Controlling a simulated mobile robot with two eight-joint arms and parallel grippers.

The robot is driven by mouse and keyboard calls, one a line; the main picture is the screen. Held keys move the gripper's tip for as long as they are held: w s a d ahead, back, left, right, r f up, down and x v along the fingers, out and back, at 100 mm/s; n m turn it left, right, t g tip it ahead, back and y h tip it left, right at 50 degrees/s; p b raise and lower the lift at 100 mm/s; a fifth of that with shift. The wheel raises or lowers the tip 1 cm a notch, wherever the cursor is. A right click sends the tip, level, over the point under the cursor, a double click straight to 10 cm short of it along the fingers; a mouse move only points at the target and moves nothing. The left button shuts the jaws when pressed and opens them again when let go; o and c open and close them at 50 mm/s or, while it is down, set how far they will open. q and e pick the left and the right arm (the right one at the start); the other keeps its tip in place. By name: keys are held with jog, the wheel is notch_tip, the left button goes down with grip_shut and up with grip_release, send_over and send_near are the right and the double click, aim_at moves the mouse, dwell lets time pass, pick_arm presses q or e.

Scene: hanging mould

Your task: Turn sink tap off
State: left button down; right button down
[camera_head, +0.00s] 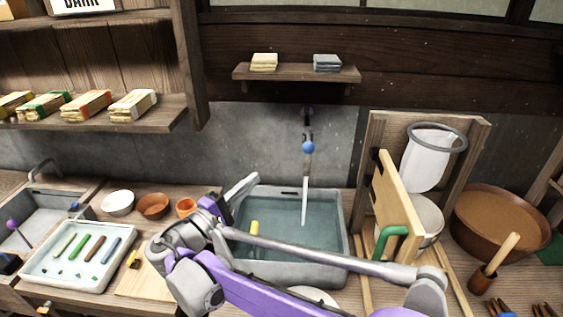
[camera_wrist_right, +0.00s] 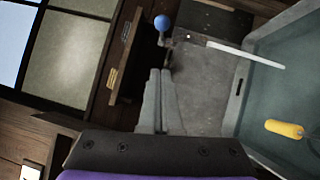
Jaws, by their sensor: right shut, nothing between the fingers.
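The sink tap (camera_head: 308,147) is on the grey wall and has a blue ball knob. A white stream of water (camera_head: 305,195) runs from it into the grey basin (camera_head: 342,225), which holds water. In the right wrist view, the blue knob (camera_wrist_right: 162,22) is above the fingertips, and the stream (camera_wrist_right: 245,54) runs off to the right. My right gripper (camera_head: 246,184) is shut and empty over the basin's back left corner, apart from the tap. Its closed fingers also show in the right wrist view (camera_wrist_right: 158,80). My left gripper is not in view.
A yellow object (camera_head: 255,229) is in the basin. A wooden board with a green handle (camera_head: 388,238) stands at its right. A small shelf (camera_head: 297,73) with folded cloths is above the tap. Bowls (camera_head: 118,203) and a white tray (camera_head: 38,271) are at left.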

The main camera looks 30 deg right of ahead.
jog(key=p, duration=0.1)
send_near(308, 139)
jog(key=w+a, duration=0.2)
jog(key=d, duration=0.2)
jog(key=s+d, duration=0.1)
jog(key=d, duration=0.1)
jog(key=shift+d+p, duration=0.2)
jog(key=shift+p, duration=0.15)
jog(key=shift+s, duration=0.1)
